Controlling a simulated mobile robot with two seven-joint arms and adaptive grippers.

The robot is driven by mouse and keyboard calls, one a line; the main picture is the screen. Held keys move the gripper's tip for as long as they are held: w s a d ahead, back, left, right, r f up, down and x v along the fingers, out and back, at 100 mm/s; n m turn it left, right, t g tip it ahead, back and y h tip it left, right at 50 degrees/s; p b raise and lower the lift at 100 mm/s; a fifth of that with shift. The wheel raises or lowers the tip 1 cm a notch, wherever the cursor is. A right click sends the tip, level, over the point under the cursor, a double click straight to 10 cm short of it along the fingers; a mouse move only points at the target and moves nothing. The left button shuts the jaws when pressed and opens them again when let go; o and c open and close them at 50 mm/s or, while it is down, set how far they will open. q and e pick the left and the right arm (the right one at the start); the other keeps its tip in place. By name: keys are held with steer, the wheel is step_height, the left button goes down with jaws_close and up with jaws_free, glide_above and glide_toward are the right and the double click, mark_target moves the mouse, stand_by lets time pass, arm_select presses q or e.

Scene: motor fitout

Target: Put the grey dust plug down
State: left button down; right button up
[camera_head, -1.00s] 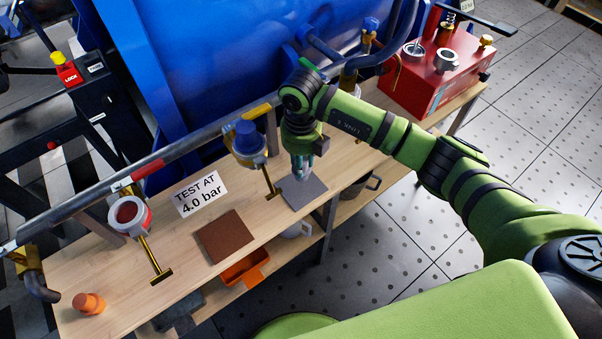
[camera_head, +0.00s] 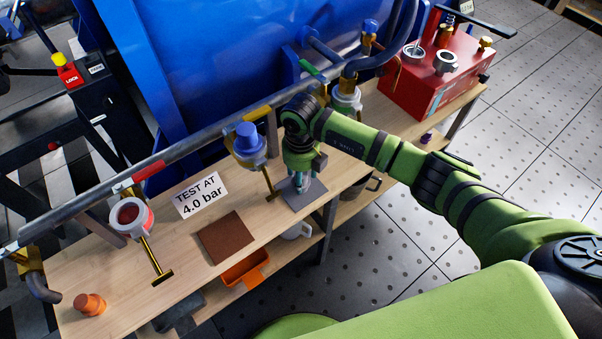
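My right gripper (camera_head: 300,183) comes in from the right and points down at the grey square mat (camera_head: 310,199) on the wooden bench. Its fingertips are low over the mat, at or very near its surface. I cannot make out a grey dust plug clearly; if it is between the fingers, the fingers and the grey mat behind hide it. I cannot tell whether the fingers are open or shut. My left gripper is not in view.
A brown mat (camera_head: 226,238) and an orange plug (camera_head: 90,303) lie on the bench (camera_head: 200,272). A blue-capped coupling (camera_head: 248,143) stands left of my gripper, an open-ended coupling (camera_head: 131,215) farther left. A red box (camera_head: 428,85) stands at the right end.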

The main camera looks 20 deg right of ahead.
step_height(320, 180, up, 12)
steer(key=b, duration=0.1)
steer(key=shift+r, duration=0.2)
stand_by(0.4)
steer(key=shift+s+f, duration=0.1)
steer(key=shift+s, duration=0.05)
